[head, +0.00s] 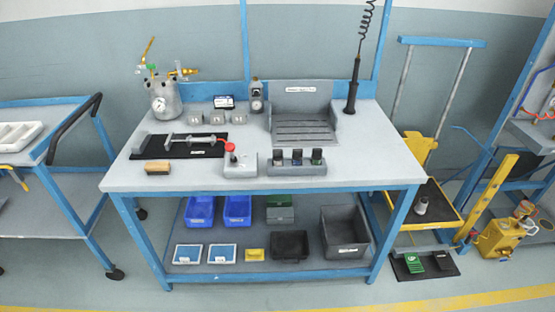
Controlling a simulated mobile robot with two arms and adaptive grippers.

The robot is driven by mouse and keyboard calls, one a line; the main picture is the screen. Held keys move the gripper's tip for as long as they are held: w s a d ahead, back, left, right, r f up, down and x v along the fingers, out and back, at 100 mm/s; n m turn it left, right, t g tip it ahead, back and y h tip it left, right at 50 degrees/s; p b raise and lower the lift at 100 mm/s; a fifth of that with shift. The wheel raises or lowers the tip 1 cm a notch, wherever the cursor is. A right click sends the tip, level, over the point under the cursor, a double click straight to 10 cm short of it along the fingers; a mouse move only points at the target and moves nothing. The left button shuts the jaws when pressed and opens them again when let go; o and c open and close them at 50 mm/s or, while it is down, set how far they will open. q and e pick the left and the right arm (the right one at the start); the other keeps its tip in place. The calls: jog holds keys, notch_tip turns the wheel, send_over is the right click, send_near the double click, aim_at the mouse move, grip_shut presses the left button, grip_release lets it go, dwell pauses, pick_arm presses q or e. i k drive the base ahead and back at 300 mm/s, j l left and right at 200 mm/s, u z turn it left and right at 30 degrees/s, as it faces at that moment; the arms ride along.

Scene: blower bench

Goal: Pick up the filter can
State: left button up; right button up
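A small grey-and-white can-like cylinder (421,206) stands upright on the dark deck of a yellow trolley, right of the bench. It may be the filter can, but it is too small to tell. Neither of my grippers is in view.
The blue-framed bench (200,181) carries a metal pressure pot (164,100), a grey slotted fixture (303,112) and a red-knobbed control box (240,164). Blue bins (201,211) and a dark crate (344,232) fill its lower shelf. The yellow trolley (441,222) stands close on the right.

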aim_at(421, 208)
jog(key=z, duration=1.25)
jog(key=i+l+u, duration=0.2)
jog(key=i+l, duration=0.6)
